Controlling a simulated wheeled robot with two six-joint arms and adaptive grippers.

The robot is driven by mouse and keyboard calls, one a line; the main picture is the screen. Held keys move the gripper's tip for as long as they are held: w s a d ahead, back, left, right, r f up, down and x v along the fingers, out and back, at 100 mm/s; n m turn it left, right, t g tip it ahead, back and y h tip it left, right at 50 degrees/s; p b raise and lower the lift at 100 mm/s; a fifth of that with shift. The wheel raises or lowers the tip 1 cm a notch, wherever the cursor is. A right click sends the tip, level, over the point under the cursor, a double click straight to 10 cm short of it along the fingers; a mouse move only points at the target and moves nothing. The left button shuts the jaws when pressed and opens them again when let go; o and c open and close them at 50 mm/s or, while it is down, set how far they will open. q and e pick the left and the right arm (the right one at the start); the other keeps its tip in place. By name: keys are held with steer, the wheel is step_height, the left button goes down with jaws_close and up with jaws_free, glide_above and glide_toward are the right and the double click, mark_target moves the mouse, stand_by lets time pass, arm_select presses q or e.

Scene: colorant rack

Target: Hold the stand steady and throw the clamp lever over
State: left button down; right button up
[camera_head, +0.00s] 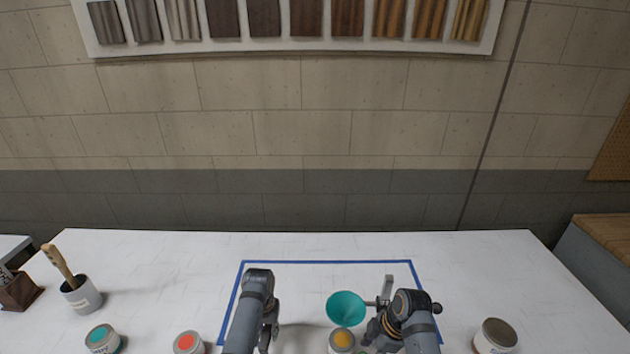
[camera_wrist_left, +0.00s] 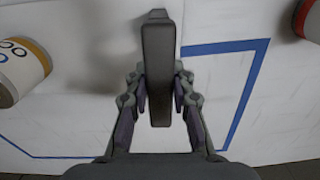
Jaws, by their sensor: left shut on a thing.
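A teal funnel (camera_head: 346,308) sits over the middle of the blue-taped area, with a grey clamp piece beside it on the right. A grey lever (camera_head: 387,287) stands up from that piece. My left gripper (camera_head: 270,336) is left of the funnel. In the left wrist view its fingers (camera_wrist_left: 160,100) are shut on a dark grey bar (camera_wrist_left: 158,65), which looks like part of the stand. The rest of the stand is mostly hidden. My right gripper (camera_head: 373,334) is just below the lever, apart from it as far as I can see; its fingers are too small to read.
A can with yellow content (camera_head: 342,341) is below the funnel. An orange can (camera_head: 187,343), a teal can (camera_head: 102,338) and a brush cup (camera_head: 82,297) stand at left. A brown can (camera_head: 496,336) stands at right. The table's back (camera_head: 300,245) is clear.

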steer(key=shift+x, duration=2.05)
jaws_close()
steer(key=shift+d+r, duration=0.1)
steer(key=shift+d, duration=0.05)
